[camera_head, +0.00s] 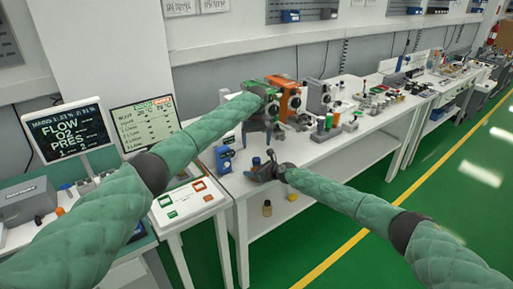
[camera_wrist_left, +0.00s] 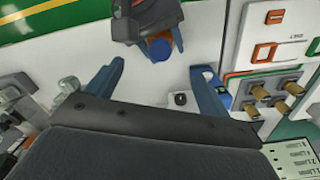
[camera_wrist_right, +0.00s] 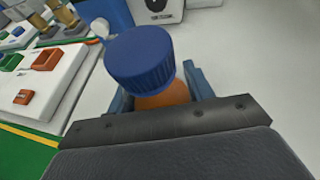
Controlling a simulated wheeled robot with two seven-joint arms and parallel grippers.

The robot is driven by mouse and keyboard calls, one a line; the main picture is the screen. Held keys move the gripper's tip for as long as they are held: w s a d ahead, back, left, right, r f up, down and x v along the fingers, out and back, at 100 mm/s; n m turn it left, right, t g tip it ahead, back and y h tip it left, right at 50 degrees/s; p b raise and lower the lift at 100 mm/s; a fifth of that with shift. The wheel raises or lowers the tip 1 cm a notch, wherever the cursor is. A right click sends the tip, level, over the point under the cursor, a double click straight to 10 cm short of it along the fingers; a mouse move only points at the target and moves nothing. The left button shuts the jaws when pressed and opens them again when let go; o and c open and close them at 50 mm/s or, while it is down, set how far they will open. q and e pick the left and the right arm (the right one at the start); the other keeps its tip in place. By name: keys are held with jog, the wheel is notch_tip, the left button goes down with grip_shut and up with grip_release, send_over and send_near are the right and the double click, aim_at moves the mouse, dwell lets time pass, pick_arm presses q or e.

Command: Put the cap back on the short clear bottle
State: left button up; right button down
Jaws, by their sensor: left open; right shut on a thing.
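My right gripper (camera_head: 255,172) is low over the front edge of the white table, shut on a bottle with an orange body (camera_wrist_right: 165,96). A ribbed blue cap (camera_wrist_right: 140,56) sits on top of it; whether it is fully seated I cannot tell. The fingers hide most of the body, so I cannot tell if it is the short clear bottle. The cap also shows in the left wrist view (camera_wrist_left: 158,49). My left gripper (camera_head: 260,132) is open and empty, higher up and apart from the cap; its spread fingers show in the left wrist view (camera_wrist_left: 160,68).
A blue device (camera_head: 225,158) stands left of my right gripper. Orange and grey equipment (camera_head: 287,102) stands behind my left gripper. A white panel with coloured frames (camera_head: 187,200) is at the left. An amber bottle (camera_head: 267,209) stands on the lower shelf.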

pick_arm(q)
notch_tip(320, 180, up, 9)
jog(key=shift+f, duration=0.15)
dwell(0.4)
pick_arm(e)
jog(key=c, duration=0.5)
grip_release()
jog(key=shift+d, duration=0.15)
pick_arm(q)
jog(key=shift+f, duration=0.25)
pick_arm(e)
jog(key=shift+v, duration=3.8)
